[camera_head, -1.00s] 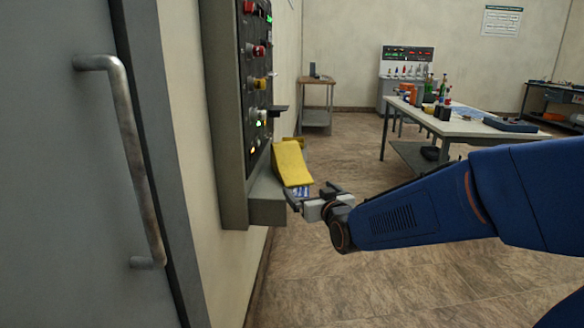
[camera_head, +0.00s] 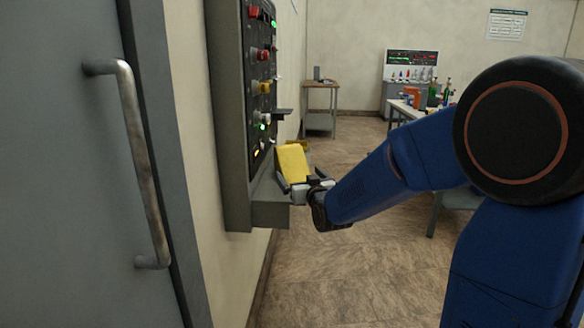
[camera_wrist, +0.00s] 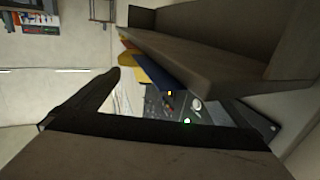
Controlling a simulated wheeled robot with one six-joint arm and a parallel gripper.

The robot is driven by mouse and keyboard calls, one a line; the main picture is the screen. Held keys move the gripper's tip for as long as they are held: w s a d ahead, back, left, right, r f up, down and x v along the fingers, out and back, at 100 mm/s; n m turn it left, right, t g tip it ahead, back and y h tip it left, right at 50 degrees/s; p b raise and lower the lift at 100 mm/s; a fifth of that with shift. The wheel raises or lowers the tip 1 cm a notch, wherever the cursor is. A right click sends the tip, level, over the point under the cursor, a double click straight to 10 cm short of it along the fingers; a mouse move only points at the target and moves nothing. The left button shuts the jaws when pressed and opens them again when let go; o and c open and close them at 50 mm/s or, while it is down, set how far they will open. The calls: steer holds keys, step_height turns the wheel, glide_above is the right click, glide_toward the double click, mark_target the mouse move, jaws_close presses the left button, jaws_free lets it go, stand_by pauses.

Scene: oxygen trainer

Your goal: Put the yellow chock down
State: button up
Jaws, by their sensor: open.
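The yellow chock (camera_head: 293,162) is in the head view at the lower right side of the wall panel, above the panel's low ledge (camera_head: 270,214). It leans at a tilt. My gripper (camera_head: 299,186) is open just below and in front of the chock. The gripper partly covers the chock's lower end, so I cannot tell whether they touch or what the chock rests on. In the wrist view a dark finger (camera_wrist: 105,88) shows at left, and a yellow piece (camera_wrist: 140,64) lies beyond it beside the grey ledge.
The grey control panel (camera_head: 228,130) with knobs and lights stands out from the wall close to my gripper. A door with a metal handle (camera_head: 136,160) is at left. A small table (camera_head: 320,86) stands at the back. The middle floor is clear.

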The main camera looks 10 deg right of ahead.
mark_target(295, 166)
steer(key=shift+w+a+r, duration=0.1)
steer(key=shift+w+r, duration=0.05)
steer(key=shift+w, duration=3.35)
steer(key=shift+c, duration=0.6)
steer(key=shift+r, duration=0.1)
steer(key=c, duration=1.6)
